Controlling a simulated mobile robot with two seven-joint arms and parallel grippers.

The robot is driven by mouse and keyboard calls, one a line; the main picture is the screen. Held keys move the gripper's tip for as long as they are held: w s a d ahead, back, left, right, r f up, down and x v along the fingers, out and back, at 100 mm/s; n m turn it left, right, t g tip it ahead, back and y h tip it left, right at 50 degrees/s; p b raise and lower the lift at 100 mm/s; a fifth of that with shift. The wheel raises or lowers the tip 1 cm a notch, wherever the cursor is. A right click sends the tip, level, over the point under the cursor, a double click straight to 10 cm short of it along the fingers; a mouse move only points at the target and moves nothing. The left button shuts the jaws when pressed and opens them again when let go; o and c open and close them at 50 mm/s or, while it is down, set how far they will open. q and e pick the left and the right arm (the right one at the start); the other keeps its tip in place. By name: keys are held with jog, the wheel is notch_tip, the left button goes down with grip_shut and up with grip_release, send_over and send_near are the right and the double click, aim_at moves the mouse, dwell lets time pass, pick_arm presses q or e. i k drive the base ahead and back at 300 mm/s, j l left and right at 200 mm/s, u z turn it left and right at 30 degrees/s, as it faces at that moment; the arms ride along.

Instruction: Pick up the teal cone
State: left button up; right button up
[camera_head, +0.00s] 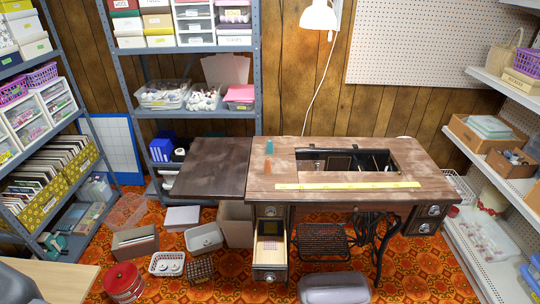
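The teal cone (269,147) stands upright on the wooden top of the treadle sewing table (350,195), near its left back edge. An orange-red cone (267,165) stands just in front of it, close by in the picture. Both are small in the head view, and I cannot tell whether they touch. Neither of my grippers is in view.
A yellow measuring tape (347,186) lies along the tabletop, with a rectangular opening behind it. A dark leaf (209,168) extends to the left. A drawer (270,255) stands open below. Baskets, boxes and a red tin (124,283) crowd the floor at left.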

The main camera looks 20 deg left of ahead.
aim_at(269, 148)
jog(key=i+j+z, duration=0.15)
jog(key=j+z, duration=0.2)
jog(key=j, duration=0.6)
jog(key=j+z, duration=0.35)
jog(key=j, duration=0.6)
jog(key=j+z, duration=0.4)
jog(key=j, duration=0.6)
